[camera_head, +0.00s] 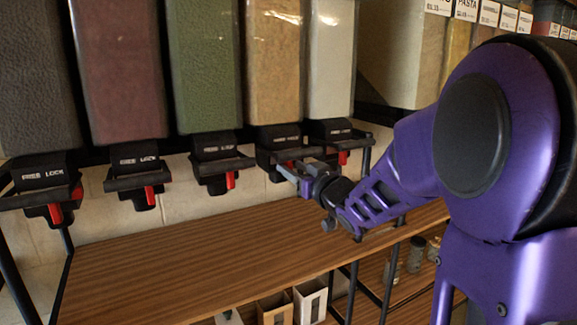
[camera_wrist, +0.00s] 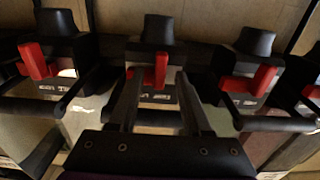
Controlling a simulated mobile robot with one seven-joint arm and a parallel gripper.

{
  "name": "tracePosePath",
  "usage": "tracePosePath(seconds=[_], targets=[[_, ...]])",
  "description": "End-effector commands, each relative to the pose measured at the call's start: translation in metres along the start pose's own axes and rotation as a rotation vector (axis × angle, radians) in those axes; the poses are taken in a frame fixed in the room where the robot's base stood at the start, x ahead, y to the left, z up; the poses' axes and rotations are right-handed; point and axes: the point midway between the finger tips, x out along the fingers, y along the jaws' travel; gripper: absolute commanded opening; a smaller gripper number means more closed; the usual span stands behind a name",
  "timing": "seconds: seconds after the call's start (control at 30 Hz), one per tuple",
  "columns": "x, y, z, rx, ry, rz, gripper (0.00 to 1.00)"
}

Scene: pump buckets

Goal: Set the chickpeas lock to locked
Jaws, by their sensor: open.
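My gripper (camera_head: 292,174) is in front of the dispenser spout (camera_head: 272,140) under the fourth bin (camera_head: 272,62), which holds tan contents. No name label shows on this bin, so I cannot confirm it is chickpeas. In the wrist view my gripper (camera_wrist: 158,78) is open, with its two dark fingers pointing at the middle spout. That spout's red lock lever (camera_wrist: 160,68) lies between the fingers, and I cannot tell whether they touch it. In the head view this lever is mostly hidden by my gripper. The black spout knob (camera_wrist: 158,28) shows beyond the lever.
Neighbouring spouts have red levers: one at left (camera_wrist: 36,60) and one at right (camera_wrist: 255,82) in the wrist view. In the head view, the green bin's spout (camera_head: 218,160) and the white bin's spout (camera_head: 335,132) flank my gripper. A bare wooden shelf (camera_head: 200,255) lies below.

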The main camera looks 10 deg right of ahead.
Motion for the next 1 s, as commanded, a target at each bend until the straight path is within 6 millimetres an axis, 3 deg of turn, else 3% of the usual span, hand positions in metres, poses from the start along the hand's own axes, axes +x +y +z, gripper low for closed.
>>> tracePosePath(seconds=[0.37, 0.63, 1.0], targets=[[-0.0007, 0.0006, 0.0001, 0.000, 0.000, 0.000, 0.47], [-0.0006, 0.0005, 0.0002, 0.000, -0.001, 0.000, 0.00], [-0.0005, 0.0004, 0.0002, 0.000, -0.001, 0.000, 0.00]])
